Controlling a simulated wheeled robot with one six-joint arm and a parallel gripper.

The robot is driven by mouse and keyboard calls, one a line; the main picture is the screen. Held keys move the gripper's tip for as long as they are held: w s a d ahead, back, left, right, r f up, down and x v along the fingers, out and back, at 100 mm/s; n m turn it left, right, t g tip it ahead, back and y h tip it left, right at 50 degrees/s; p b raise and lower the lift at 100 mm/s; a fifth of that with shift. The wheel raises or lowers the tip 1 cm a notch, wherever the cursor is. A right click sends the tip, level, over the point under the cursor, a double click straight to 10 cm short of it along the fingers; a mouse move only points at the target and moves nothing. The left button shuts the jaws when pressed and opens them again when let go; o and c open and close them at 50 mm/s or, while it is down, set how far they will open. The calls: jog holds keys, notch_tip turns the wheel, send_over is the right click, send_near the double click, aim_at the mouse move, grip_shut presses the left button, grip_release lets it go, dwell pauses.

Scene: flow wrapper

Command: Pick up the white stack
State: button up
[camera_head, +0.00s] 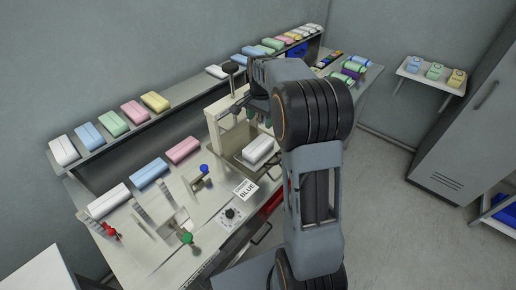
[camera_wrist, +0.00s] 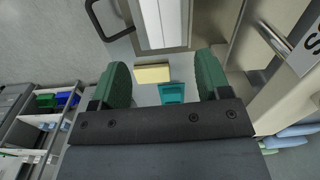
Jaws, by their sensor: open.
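Several white stacks are in view. One white stack (camera_head: 258,150) lies in the metal tray of the wrapper, just below my gripper (camera_head: 258,117) in the head view. Another white stack (camera_head: 109,201) lies on the front left of the worktop, and one more (camera_head: 63,150) is at the left end of the shelf. In the wrist view my gripper (camera_wrist: 163,68) is open, with nothing held between its green fingers. A white surface (camera_wrist: 161,20) shows beyond the fingertips at the top; I cannot tell for certain which stack it is. My arm partly hides the gripper in the head view.
A blue stack (camera_head: 149,172) and a pink stack (camera_head: 183,150) lie on the worktop. A blue-knobbed lever (camera_head: 204,168), a green knob (camera_head: 187,238) and a "BLUE" sign (camera_head: 246,190) stand near the tray. The wrapper's upright frame (camera_head: 217,124) is close beside my gripper.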

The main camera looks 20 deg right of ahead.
aim_at(260, 144)
jog(key=f, duration=0.8)
jog(key=shift+w+d, duration=0.25)
jog(key=shift+w, duration=0.05)
jog(key=shift+a+f+p, duration=0.2)
jog(key=shift+f+p, duration=0.2)
jog(key=shift+f, duration=2.75)
jog(key=shift+c, duration=0.5)
jog(key=c, duration=0.4)
